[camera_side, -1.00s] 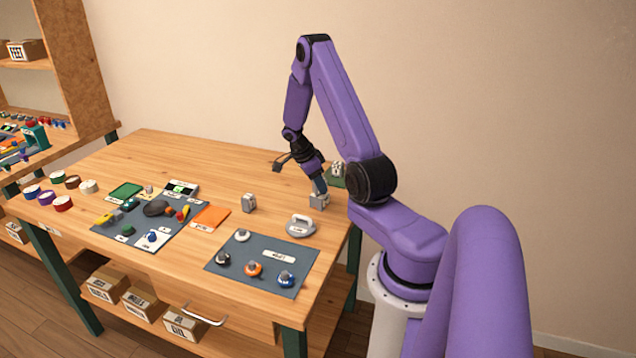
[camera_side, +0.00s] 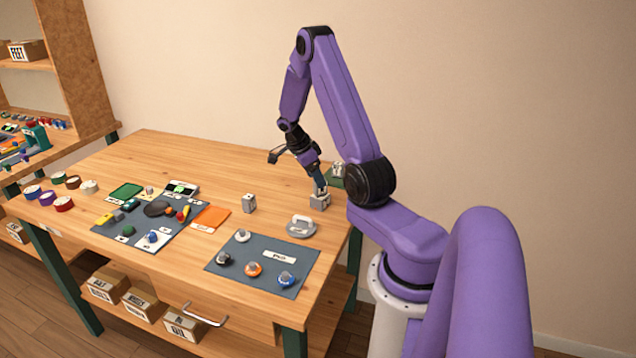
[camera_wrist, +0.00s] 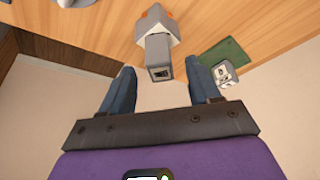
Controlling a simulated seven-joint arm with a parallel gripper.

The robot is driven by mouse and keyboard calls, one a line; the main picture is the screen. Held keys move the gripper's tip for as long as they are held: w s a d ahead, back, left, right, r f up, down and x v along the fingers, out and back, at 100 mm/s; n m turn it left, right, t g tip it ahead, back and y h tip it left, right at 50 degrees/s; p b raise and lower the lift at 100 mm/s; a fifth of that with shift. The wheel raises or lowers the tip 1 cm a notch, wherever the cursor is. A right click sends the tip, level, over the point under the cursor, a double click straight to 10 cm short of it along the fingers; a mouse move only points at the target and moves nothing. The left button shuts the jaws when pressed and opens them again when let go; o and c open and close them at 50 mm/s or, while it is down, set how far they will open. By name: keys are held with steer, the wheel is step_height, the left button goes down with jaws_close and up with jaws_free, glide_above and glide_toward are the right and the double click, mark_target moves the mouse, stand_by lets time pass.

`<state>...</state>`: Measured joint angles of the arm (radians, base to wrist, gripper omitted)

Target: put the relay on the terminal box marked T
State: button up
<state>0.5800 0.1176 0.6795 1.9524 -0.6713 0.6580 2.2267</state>
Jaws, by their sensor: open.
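A small grey block that looks like the relay (camera_wrist: 158,57) stands on a wider grey terminal box (camera_wrist: 156,22) in the wrist view. In the side view the terminal box (camera_side: 319,203) is near the right end of the table, with the small block (camera_side: 321,190) on top. My gripper (camera_side: 319,184) is just above them, tilted. In the wrist view my gripper (camera_wrist: 160,82) is open, with the block ahead, between and apart from its fingers. A second grey box (camera_side: 249,203) stands to the left. No letter T is readable on either box.
A green pad (camera_wrist: 228,52) with a small grey-white part (camera_wrist: 224,73) lies close beside the box. A grey dish with a handle (camera_side: 301,227) and a dark mat (camera_side: 240,277) with several knobs are in front. The table's back middle is clear.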

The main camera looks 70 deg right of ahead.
steer(key=v, duration=0.8)
steer(key=w+a+r+n+t, duration=0.1)
steer(key=w+a+r+n, duration=0.1)
steer(key=a+n, duration=0.6)
steer(key=w+a+r+n+t, duration=0.25)
steer(key=a+n, duration=0.25)
steer(key=a, duration=0.6)
steer(key=s+a+r+n+y, duration=0.2)
steer(key=s+a+n, duration=0.9)
steer(key=a+n, duration=0.55)
steer(key=s+a+n+y, duration=0.1)
steer(key=s+a+n, duration=0.2)
steer(key=s+n, duration=0.7)
steer(key=s, duration=0.2)
steer(key=shift+s+a+r+y, duration=0.15)
steer(key=shift+s+r+y, duration=0.15)
steer(key=shift+s+r, duration=0.1)
steer(key=shift+w, duration=0.1)
